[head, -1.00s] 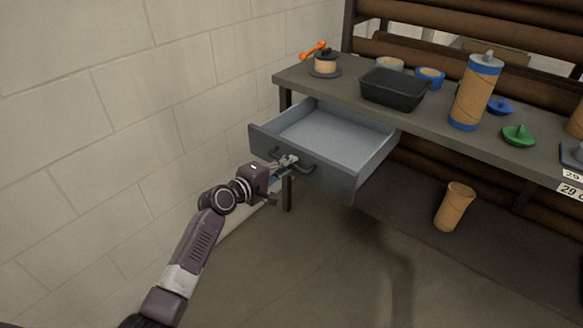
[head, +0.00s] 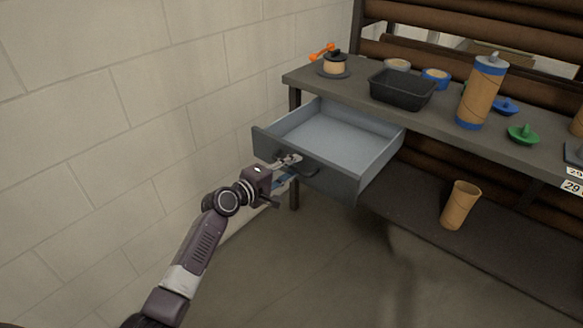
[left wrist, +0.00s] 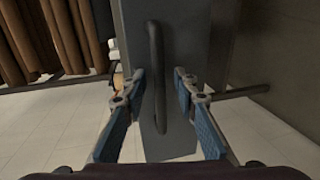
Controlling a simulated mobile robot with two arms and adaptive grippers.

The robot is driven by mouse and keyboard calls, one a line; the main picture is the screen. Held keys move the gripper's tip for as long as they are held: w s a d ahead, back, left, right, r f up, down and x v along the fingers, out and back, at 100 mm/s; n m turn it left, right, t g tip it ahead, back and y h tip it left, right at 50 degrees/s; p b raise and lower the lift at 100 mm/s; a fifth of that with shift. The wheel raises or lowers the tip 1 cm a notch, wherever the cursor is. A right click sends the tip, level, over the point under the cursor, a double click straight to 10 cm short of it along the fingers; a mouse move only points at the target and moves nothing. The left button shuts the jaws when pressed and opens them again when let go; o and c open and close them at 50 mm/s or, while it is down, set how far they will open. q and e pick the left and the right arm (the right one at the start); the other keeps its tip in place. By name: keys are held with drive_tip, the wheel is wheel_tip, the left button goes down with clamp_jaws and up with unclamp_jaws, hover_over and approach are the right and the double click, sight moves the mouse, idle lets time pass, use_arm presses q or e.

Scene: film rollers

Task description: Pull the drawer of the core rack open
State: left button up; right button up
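The grey drawer (head: 372,185) stands pulled well out from under the dark rack top, and its pale inside is empty. Its dark bar handle (left wrist: 155,75) runs along the front. My left gripper (head: 290,160) is at the drawer front, covering the middle of the handle in the head view. In the left wrist view its blue-padded fingers (left wrist: 161,85) stand apart on either side of the handle, with a gap beside the bar. Whether the fingertips reach past the bar is hard to tell. My right gripper is out of view.
A brown tube (head: 460,205) stands on the lower shelf. A block wall (head: 120,110) is on the left.

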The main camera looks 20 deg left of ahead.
use_arm(q)
drive_tip(key=shift+s, duration=0.1)
drive_tip(key=v, duration=1.2)
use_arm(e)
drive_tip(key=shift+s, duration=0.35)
use_arm(q)
drive_tip(key=shift+d, duration=0.1)
